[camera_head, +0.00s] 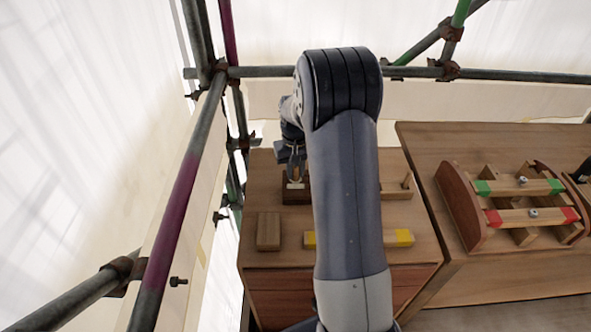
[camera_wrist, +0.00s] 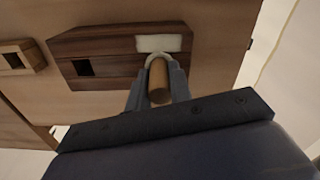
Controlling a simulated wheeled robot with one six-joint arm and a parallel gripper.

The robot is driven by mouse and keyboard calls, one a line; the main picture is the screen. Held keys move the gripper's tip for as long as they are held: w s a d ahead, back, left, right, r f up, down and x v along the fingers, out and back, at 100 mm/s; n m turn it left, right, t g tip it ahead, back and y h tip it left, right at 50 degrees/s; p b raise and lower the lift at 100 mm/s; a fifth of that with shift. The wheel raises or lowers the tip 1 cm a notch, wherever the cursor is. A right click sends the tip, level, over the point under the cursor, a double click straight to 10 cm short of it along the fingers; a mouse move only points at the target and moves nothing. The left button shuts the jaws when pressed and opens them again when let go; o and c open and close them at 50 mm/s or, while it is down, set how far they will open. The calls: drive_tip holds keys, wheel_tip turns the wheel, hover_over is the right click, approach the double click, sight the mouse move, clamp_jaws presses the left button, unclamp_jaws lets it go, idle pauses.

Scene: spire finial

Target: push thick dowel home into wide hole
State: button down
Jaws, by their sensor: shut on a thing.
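My gripper (camera_wrist: 158,82) is shut on the thick dowel (camera_wrist: 158,78), a short round light-brown peg, in the wrist view. The dowel points at a dark wooden block (camera_wrist: 115,68) with a pale patch on top. A square hole (camera_wrist: 83,67) in this block is open and empty, left of the dowel. The wide hole is hidden behind the dowel and fingers; I cannot tell how deep the dowel sits. In the head view my gripper (camera_head: 296,174) is over the dark block (camera_head: 293,195), partly hidden by my arm.
A plain wooden block (camera_head: 268,231) and a yellow-ended bar (camera_head: 404,237) lie on the cabinet top nearer the camera. A wooden piece with an upright peg (camera_head: 406,183) is right of my arm. A rack (camera_head: 462,205) holds green- and red-ended bars. Scaffold poles (camera_head: 180,180) stand left.

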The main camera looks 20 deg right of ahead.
drive_tip(key=shift+s+f+b, duration=0.25)
drive_tip(key=shift+f+b, duration=0.15)
drive_tip(key=shift+f, duration=0.5)
drive_tip(key=c, duration=1.4)
unclamp_jaws()
drive_tip(key=shift+o, duration=0.6)
drive_tip(key=shift+r+p, duration=0.45)
drive_tip(key=shift+r, duration=0.05)
drive_tip(key=r, duration=0.8)
drive_tip(key=r+b, duration=0.1)
drive_tip(key=r, duration=0.3)
drive_tip(key=shift+w+r, duration=0.25)
drive_tip(key=shift+r, duration=0.1)
wheel_tip(320, 180, down, 13)
drive_tip(key=shift+r+p, duration=0.15)
drive_tip(key=shift+p, duration=0.25)
drive_tip(key=shift+s+f+b, duration=0.1)
drive_tip(key=shift+f+b, duration=0.2)
